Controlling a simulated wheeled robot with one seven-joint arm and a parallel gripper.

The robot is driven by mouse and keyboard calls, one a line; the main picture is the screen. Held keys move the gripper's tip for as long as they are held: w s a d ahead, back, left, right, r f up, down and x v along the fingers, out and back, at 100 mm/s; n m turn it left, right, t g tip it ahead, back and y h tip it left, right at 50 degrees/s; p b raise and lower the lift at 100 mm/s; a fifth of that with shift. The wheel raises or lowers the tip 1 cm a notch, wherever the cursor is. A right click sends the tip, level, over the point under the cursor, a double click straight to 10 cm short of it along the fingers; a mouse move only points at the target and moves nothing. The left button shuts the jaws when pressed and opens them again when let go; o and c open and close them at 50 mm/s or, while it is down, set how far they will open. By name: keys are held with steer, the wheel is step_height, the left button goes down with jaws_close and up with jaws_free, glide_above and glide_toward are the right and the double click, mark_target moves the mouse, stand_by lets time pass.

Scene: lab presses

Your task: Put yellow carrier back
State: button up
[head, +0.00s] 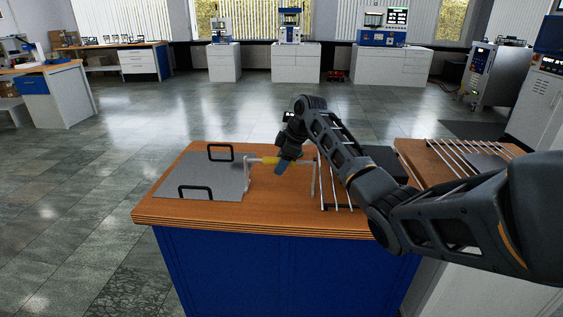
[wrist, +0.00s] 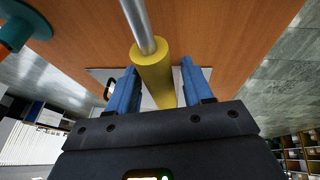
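The yellow carrier (head: 268,160) shows as a yellow sleeve on a pale metal rod, over the wooden bench top between a grey plate and a metal rack. The rod runs level between two light uprights. In the wrist view the yellow sleeve (wrist: 154,72) lies between the two blue fingers of my gripper (wrist: 160,88), with narrow gaps beside it. My gripper (head: 282,167) reaches down at the sleeve's right end. The fingers look open around the sleeve. Whether the rod rests on both uprights is too small to tell.
The grey plate (head: 200,178) with two black handles lies at the bench's left. The rack of metal rods (head: 332,188) stands right of the carrier, partly behind my arm. Another rod rack (head: 462,155) is on the right-hand bench. Bare wood (head: 280,212) lies in front of the carrier.

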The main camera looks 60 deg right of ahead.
steer(key=shift+o, duration=0.6)
steer(key=shift+r, duration=0.1)
steer(key=b+v, duration=0.1)
steer(key=v, duration=1.1)
